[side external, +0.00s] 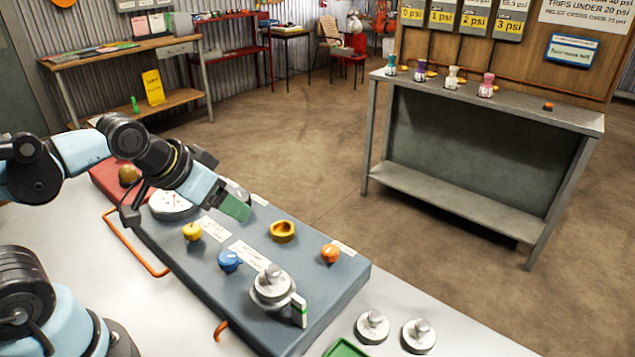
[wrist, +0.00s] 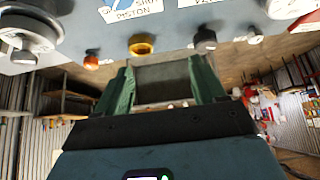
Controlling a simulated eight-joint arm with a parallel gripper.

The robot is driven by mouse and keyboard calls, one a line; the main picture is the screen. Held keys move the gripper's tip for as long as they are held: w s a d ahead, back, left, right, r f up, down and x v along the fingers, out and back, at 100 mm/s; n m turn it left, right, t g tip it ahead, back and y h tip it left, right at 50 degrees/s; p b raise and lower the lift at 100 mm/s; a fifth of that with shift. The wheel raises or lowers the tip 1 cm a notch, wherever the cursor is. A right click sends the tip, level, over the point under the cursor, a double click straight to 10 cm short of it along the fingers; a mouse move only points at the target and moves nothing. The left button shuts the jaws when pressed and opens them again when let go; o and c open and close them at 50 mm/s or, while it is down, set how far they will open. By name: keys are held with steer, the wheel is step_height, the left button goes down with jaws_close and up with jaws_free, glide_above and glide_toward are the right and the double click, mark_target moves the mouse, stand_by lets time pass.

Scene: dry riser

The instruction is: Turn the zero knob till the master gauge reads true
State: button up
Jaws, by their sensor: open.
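A grey-blue panel (side external: 318,290) lies on the white bench, with a white-faced round gauge (side external: 170,203) near its far left end; its reading is too small to tell. The panel carries a yellow knob (side external: 191,231), a blue knob (side external: 229,261), a brass ring-like fitting (side external: 283,231) and an orange knob (side external: 330,253). A black knob (wrist: 204,40) shows in the wrist view beside the brass fitting (wrist: 142,44). The knob labels are unreadable, so I cannot tell which is the zero knob. My gripper (side external: 238,208), with green fingers, is open and empty above the panel, apart from the knobs.
A silver piston fitting (side external: 271,289) stands on the panel's near end. Two silver weights (side external: 372,326) and a green tray edge (side external: 345,349) lie on the bench. An orange handle (side external: 140,250) runs along the panel's left side. A grey table (side external: 480,200) stands across open floor.

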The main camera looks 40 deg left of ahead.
steer(key=shift+c, duration=1.1)
steer(key=shift+w+a+r, duration=0.2)
steer(key=shift+c, duration=0.5)
steer(key=w+a+r+n+g, duration=0.2)
steer(key=w+a+n+g, duration=0.3)
steer(key=a, duration=0.4)
steer(key=w+a+r+n+g, duration=0.2)
steer(key=w+a+n, duration=0.3)
steer(key=a+n, duration=0.35)
steer(key=shift+m, duration=0.45)
step_height(320, 180, down, 12)
steer(key=shift+w+r, duration=0.1)
steer(key=shift+c, duration=0.5)
jaws_close()
